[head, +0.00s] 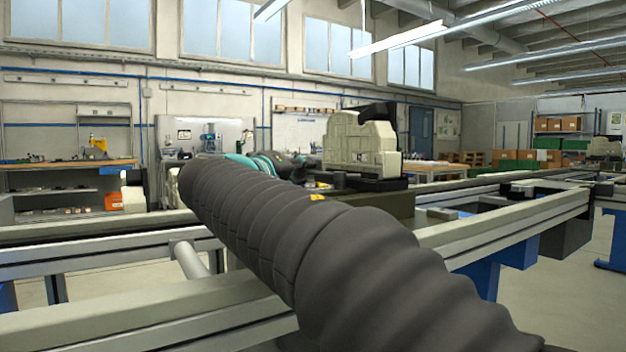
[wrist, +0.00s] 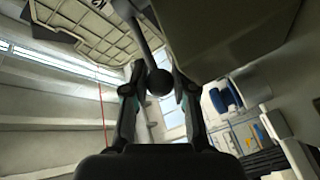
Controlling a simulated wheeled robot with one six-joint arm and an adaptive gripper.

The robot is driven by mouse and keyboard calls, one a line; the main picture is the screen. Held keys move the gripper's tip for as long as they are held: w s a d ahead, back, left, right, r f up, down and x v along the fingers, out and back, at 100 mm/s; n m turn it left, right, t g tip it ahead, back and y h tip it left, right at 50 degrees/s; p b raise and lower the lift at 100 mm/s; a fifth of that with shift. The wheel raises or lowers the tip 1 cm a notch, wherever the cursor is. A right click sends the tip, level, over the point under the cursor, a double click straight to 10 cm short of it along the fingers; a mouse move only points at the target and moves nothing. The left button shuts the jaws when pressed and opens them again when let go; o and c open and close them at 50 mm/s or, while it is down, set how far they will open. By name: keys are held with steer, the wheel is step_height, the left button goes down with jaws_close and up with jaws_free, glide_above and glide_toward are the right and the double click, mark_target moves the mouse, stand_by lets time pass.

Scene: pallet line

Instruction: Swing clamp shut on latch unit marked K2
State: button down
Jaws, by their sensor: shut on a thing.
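The latch unit (head: 350,145), a beige ribbed housing with a black part on top, stands on a dark carrier on the line in the head view. In the wrist view, part of a ribbed beige housing (wrist: 92,28) carries the mark K2 at the top edge. The clamp's grey lever (wrist: 138,30) runs down from the top and ends in a dark ball knob (wrist: 160,84). My gripper (wrist: 160,90) has its fingers on either side of this knob, shut on it. In the head view my dark arm hides most of the gripper.
Conveyor rails (head: 120,325) run along the front and right. A workbench (head: 60,165) stands at the back left. Boxes on shelves (head: 560,125) are far right.

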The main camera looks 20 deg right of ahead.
steer(key=c, duration=0.9)
jaws_free()
steer(key=shift+a, duration=0.1)
steer(key=v, duration=1.2)
